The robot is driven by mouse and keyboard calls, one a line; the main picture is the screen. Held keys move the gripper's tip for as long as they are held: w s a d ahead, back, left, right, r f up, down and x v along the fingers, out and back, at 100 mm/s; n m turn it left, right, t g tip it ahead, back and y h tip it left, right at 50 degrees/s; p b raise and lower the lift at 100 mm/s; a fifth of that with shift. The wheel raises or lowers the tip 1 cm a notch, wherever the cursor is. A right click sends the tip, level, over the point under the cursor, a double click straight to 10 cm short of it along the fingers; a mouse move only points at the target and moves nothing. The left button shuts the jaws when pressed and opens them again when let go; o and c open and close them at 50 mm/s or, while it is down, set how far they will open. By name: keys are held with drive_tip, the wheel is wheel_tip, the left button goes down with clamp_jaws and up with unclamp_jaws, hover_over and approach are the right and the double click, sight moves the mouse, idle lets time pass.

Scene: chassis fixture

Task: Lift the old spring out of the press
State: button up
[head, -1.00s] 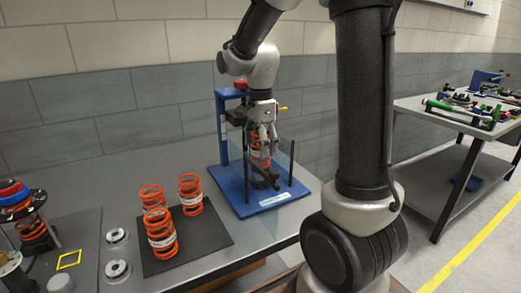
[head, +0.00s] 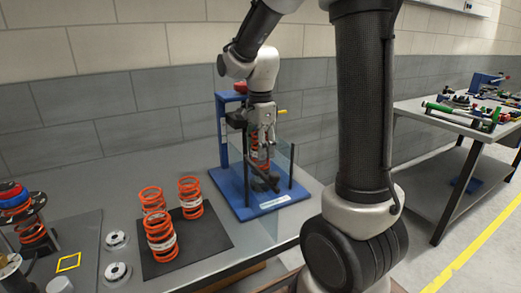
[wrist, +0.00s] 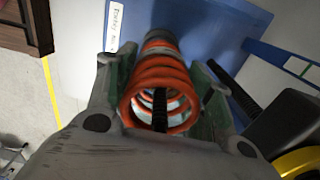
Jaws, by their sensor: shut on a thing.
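The old spring (head: 259,161) is orange with a pale band and stands in the blue press (head: 240,203). In the wrist view the spring (wrist: 160,76) lies between the two fingers, and a dark rod shows inside its coils. My gripper (head: 263,150) is over the press and shut on the spring. In the wrist view the gripper (wrist: 163,100) has one finger on each side of the coils. The spring's lower end is partly hidden by dark press parts and the clear guard, so I cannot tell whether it touches the press base.
Several orange springs (head: 160,235) stand on a black mat (head: 210,240) left of the press. Two round metal parts (head: 117,272) lie beside the mat. A strut assembly (head: 32,228) stands at far left. A second table (head: 455,120) with tools is at right.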

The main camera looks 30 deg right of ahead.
wheel_tip(320, 180, up, 18)
drive_tip(key=shift+f, duration=0.25)
drive_tip(key=shift+f, duration=0.1)
drive_tip(key=shift+f, duration=3.6)
